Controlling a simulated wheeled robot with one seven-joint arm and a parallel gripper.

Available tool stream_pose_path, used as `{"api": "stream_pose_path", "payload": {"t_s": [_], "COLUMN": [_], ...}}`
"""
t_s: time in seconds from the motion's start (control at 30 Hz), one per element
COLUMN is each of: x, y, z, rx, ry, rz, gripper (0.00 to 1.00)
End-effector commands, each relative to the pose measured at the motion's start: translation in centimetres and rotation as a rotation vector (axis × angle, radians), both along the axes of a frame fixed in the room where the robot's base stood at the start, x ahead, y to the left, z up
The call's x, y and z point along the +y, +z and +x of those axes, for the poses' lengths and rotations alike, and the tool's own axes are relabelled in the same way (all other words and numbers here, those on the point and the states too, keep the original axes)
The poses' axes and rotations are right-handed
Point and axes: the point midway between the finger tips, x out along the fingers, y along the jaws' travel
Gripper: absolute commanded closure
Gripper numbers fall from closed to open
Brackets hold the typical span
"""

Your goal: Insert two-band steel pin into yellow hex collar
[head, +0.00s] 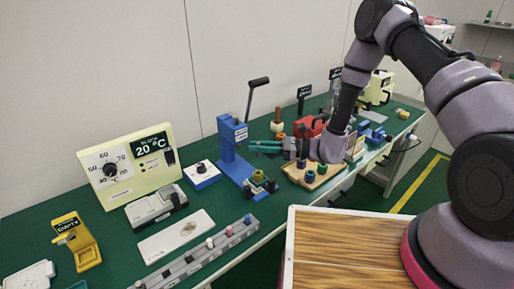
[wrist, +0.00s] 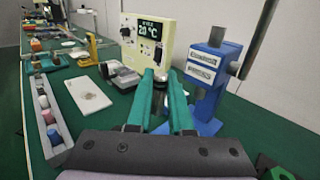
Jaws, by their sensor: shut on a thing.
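My gripper (head: 254,146) points left in the head view, beside the blue lever press (head: 229,150). In the wrist view its two teal fingers (wrist: 161,78) are shut on a small grey steel pin (wrist: 161,75), mostly hidden between the fingertips. The bands on the pin are too small to tell. A yellowish collar (head: 258,175) sits in a dark fixture at the front of the press base, below and apart from my gripper. Its hex shape is not clear. The wrist view shows the blue press (wrist: 210,75) just right of the fingers, but not the collar.
A wooden tray (head: 318,182) with several coloured collars lies to the right. A cream dial box (head: 125,165) reading 20 °C, a grey instrument (head: 155,205), a white plate (head: 176,236) and a grey rail of coloured pieces (head: 205,255) stand left. The press lever (head: 257,84) rises above.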

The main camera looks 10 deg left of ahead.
Motion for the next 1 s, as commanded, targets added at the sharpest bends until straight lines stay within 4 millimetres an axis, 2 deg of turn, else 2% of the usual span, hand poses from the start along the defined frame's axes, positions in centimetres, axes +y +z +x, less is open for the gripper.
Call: {"api": "stream_pose_path", "payload": {"t_s": [0.27,0.7,1.0], "x": [0.0,0.0,0.0], "y": [-0.2,-4.1,-5.6], "z": [0.0,0.0,0.0], "rx": [0.003,0.004,0.002], "ry": [-0.001,-0.001,-0.001], "rz": [0.001,0.0,0.0], "gripper": [1.0,1.0,1.0]}}
